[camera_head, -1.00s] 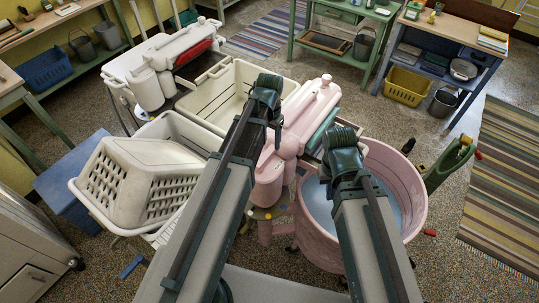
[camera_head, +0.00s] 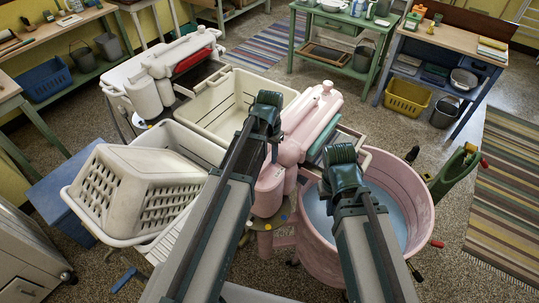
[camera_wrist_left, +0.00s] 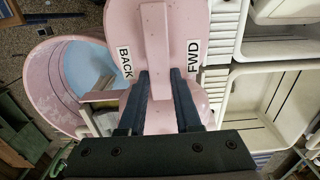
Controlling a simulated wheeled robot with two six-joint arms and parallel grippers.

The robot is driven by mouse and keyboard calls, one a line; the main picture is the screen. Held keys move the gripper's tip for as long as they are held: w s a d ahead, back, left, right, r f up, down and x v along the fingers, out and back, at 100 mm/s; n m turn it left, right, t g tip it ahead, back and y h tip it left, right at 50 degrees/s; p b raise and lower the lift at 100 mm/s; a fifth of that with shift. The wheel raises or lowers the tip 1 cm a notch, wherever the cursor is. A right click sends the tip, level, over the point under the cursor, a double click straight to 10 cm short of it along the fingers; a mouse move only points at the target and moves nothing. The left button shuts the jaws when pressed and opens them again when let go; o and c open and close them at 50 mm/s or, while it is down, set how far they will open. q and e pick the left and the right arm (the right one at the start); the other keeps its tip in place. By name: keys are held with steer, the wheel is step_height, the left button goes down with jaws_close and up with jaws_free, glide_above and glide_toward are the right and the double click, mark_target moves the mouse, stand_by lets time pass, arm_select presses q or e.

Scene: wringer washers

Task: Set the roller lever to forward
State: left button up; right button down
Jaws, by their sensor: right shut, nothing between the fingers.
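The pink wringer head (camera_head: 309,119) stands beside the pink tub (camera_head: 421,205), which holds bluish water. In the left wrist view, the pink roller lever (camera_wrist_left: 156,40) stands about midway between a BACK label (camera_wrist_left: 125,63) and a FWD label (camera_wrist_left: 193,60). My left gripper (camera_wrist_left: 160,76) is open, its dark fingers on either side of the lever in the picture. I cannot tell whether they touch it. In the head view, my left wrist hides the lever and the fingers. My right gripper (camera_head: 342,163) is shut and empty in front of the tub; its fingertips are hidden.
A white laundry basket (camera_head: 120,195) lies on the left, next to a cream rinse tub (camera_head: 235,95). A white wringer (camera_head: 165,65) stands behind. Floor on the right is open beside a striped rug (camera_head: 510,190).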

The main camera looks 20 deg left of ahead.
arm_select(q)
jaws_close()
stand_by(0.8)
